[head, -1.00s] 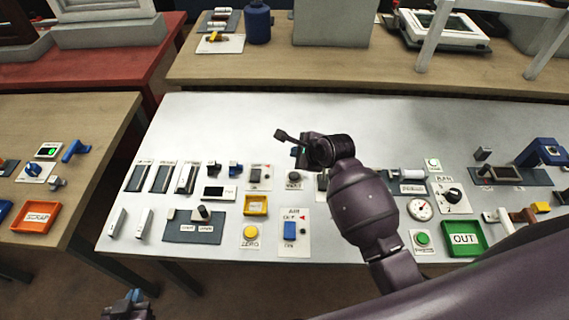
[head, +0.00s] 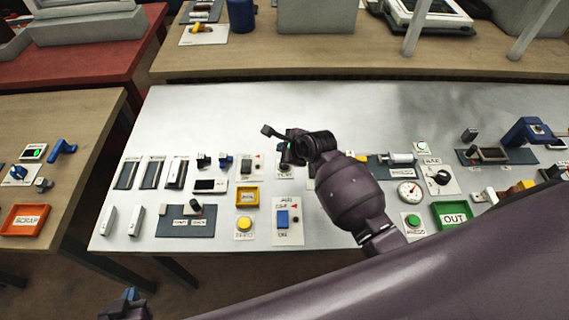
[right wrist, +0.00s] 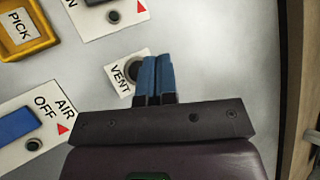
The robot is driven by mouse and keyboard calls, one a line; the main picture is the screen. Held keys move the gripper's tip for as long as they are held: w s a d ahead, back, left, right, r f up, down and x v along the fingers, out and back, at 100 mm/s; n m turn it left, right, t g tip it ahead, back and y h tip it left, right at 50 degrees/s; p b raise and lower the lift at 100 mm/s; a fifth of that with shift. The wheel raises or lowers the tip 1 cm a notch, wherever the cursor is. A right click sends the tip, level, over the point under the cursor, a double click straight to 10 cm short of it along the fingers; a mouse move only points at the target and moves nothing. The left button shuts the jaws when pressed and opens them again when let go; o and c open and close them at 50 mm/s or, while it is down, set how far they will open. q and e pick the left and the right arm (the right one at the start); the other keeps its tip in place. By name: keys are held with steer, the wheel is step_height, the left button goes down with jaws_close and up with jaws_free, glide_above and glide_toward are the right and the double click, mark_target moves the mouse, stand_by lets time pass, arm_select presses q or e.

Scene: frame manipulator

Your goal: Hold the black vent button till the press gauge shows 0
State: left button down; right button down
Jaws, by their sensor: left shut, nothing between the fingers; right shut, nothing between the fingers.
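The vent plate (head: 284,174) lies on the grey bench, partly hidden by my right arm in the head view. In the right wrist view the black vent button (right wrist: 132,72) shows on its white VENT plate (right wrist: 121,78). My right gripper (right wrist: 159,62) is shut, its blue fingertips over the right edge of that plate beside the button. I cannot tell whether they touch it. The round white press gauge (head: 410,193) is right of my arm; its reading is too small to tell. My left gripper (head: 129,294) is shut, low at the left, away from the button.
Near the vent plate are an AIR switch plate (head: 288,222), a yellow PICK tray (head: 247,205) and a yellow ZERO button (head: 244,223). A green PRESS button (head: 412,221) and a green OUT tray (head: 452,227) are at the right. The back of the bench is clear.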

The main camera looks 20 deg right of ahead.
mark_target(284, 166)
steer(key=shift+f+b, duration=0.7)
steer(key=shift+f, duration=1.5)
steer(key=shift+f, duration=0.1)
stand_by(0.4)
steer(key=shift+f, duration=0.25)
steer(key=shift+f, duration=0.55)
stand_by(1.9)
steer(key=shift+r, duration=0.2)
stand_by(0.5)
steer(key=shift+r+p, duration=0.7)
steer(key=shift+p, duration=0.05)
steer(key=shift+r, duration=0.1)
steer(key=shift+r, duration=2.45)
